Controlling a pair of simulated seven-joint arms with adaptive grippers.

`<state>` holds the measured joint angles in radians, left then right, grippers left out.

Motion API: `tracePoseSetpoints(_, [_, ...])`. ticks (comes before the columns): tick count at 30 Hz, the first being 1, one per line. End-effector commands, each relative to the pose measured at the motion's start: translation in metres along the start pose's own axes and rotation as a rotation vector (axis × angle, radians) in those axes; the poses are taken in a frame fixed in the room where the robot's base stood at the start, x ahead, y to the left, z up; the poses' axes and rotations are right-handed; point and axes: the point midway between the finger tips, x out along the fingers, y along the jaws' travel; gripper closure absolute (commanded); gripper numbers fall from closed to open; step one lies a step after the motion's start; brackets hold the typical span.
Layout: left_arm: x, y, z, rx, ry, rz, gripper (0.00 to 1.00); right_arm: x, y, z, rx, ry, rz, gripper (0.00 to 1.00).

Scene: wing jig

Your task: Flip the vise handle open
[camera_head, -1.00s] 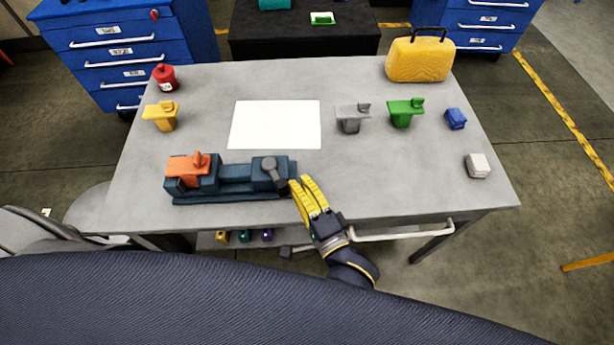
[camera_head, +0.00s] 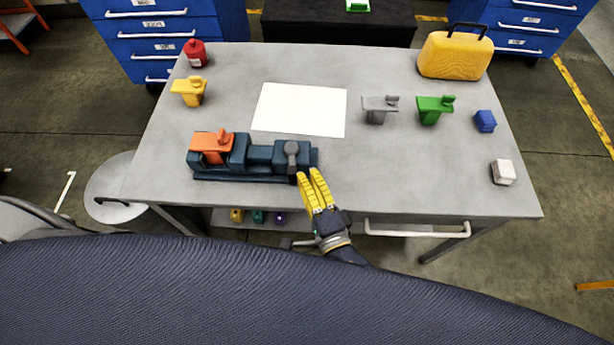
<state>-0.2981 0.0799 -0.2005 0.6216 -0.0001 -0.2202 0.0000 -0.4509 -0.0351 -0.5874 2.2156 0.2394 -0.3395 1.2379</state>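The dark blue vise (camera_head: 263,158) lies along the front left part of the table, with an orange block (camera_head: 211,145) on its left end. Its grey handle (camera_head: 292,160) is on the right end and points toward the front edge of the table. My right gripper (camera_head: 309,173) has yellow fingers, close to the right of the handle's near end. Whether they touch it cannot be told. The fingers lie near each other with a narrow gap, and the handle is not clearly between them. My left gripper is not in view.
A white sheet (camera_head: 300,110) lies behind the vise. Yellow (camera_head: 190,91), grey (camera_head: 379,109) and green (camera_head: 433,109) parts, a red canister (camera_head: 196,53), a yellow case (camera_head: 455,54) and small blocks stand around. The right front of the table (camera_head: 420,175) is clear.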

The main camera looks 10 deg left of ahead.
Motion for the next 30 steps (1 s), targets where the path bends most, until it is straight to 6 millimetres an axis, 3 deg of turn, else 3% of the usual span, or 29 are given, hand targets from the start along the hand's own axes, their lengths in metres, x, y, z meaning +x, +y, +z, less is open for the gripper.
tracePoseSetpoints(10, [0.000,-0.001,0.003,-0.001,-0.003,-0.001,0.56,-0.010,0.001,0.000,0.000,0.000,0.001,1.00])
tracePoseSetpoints(24, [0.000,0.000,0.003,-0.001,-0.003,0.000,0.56,-0.088,0.001,0.000,-0.001,-0.001,0.003,1.00])
tracePoseSetpoints(30, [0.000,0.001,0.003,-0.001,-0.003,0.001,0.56,-0.110,0.001,0.000,-0.001,0.000,0.002,1.00])
